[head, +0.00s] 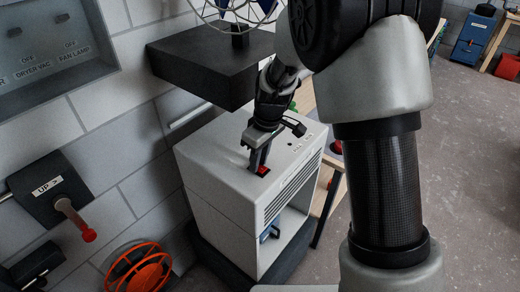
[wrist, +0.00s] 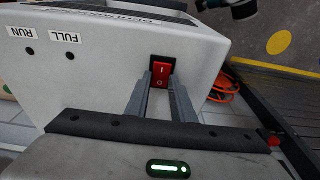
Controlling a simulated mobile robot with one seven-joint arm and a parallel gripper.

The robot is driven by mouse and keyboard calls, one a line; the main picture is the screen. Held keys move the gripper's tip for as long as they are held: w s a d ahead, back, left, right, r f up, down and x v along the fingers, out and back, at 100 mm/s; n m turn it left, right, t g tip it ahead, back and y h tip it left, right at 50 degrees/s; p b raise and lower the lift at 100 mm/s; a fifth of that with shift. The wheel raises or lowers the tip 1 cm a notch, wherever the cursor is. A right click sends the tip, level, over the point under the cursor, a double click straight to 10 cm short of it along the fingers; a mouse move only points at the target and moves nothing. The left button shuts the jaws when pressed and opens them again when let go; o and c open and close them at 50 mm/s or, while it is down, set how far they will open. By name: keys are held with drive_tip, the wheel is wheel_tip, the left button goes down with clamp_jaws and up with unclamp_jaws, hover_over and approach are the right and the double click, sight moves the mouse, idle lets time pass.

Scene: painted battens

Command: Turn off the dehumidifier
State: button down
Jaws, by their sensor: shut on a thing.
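The dehumidifier (head: 222,205) is a white box with a slatted front, standing in the middle of the head view. Its top also fills the upper left of the wrist view (wrist: 100,75). A red rocker switch (wrist: 160,76) marked I and O sits in a black frame on the top; in the head view the switch (head: 263,170) is partly hidden by my fingers. My gripper (head: 258,165) reaches down to it from above. In the wrist view the fingers of my gripper (wrist: 161,90) are at either side of the switch, shut on it. Which way the rocker is tipped I cannot tell.
A black shelf (head: 205,65) with a wire-caged thing juts from the wall close above the dehumidifier. An orange reel (head: 137,268) and a red-tipped lever (head: 75,218) are at the lower left. Open floor (head: 470,170) lies to the right.

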sight(265, 170)
idle(0.4)
drive_tip(key=c, duration=1.5)
unclamp_jaws()
drive_tip(key=r, duration=0.5)
drive_tip(key=s+d+r, duration=0.1)
drive_tip(key=r, duration=1.1)
drive_tip(key=shift+s+d+r, duration=0.15)
drive_tip(key=shift+d+r, duration=0.05)
drive_tip(key=shift+d, duration=0.15)
